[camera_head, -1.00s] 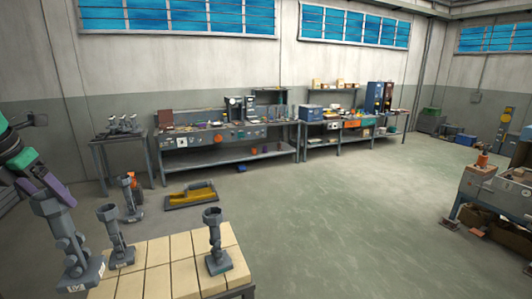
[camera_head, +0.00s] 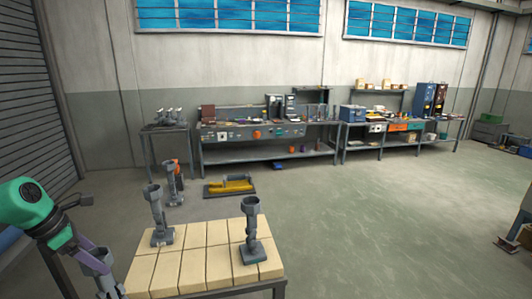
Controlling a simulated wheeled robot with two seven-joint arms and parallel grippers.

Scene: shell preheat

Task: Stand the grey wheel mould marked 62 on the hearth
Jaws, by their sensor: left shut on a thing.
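One grey mould (camera_head: 157,222) stands upright on the hearth's back left. Another grey mould (camera_head: 251,230) stands upright at its right. I cannot read any numbers on them. My right gripper is not in view.
A further grey piece (camera_head: 173,184) stands behind the hearth, beside an orange object (camera_head: 178,168). A yellow and dark tray (camera_head: 229,186) lies on the floor. A small table (camera_head: 165,128) and long workbenches (camera_head: 265,155) line the wall. The hearth's front middle is bare.

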